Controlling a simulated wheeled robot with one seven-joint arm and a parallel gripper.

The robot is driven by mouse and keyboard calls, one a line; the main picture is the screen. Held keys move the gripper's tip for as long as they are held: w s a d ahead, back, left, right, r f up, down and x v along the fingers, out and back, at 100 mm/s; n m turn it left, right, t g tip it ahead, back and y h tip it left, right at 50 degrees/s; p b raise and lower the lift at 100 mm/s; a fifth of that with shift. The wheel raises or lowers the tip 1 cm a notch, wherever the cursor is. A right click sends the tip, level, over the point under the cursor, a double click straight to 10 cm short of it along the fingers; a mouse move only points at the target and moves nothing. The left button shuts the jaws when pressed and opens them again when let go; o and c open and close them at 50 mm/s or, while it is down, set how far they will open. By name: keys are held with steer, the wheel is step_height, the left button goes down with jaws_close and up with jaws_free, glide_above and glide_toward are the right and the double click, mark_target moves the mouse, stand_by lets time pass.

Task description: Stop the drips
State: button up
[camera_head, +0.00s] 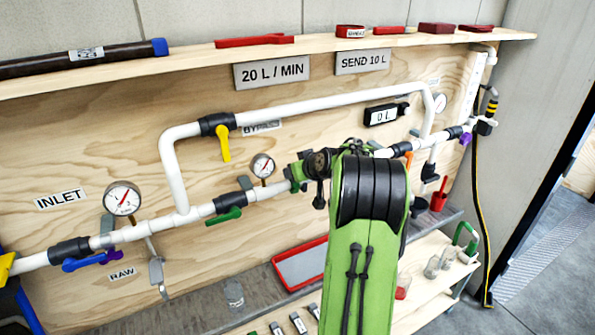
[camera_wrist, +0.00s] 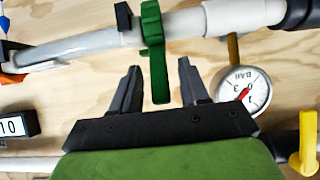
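The white pipe run (camera_head: 130,234) crosses the plywood panel. A green upright piece (camera_wrist: 154,50) sits on this pipe in the wrist view, its lower end hanging between my fingers. It also shows in the head view (camera_head: 296,176), just left of my arm. My gripper (camera_wrist: 159,68) is open, one dark finger on each side of the green piece; I cannot tell whether they touch it. No drip is clearly visible. Valves have a blue handle (camera_head: 83,264), a green handle (camera_head: 223,216), and a yellow handle (camera_head: 224,143). My arm hides the pipe's middle in the head view.
A round gauge (camera_wrist: 243,90) is close beside my right finger in the wrist view. A display reads 0 L (camera_head: 382,115). A red-rimmed tray (camera_head: 283,268) and a glass jar (camera_head: 233,293) stand below. A shelf (camera_head: 190,57) with red tools runs above. Open floor is at right.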

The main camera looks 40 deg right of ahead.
steer(key=v, duration=1.5)
steer(key=shift+s, duration=0.4)
steer(key=shift+a+r, duration=0.1)
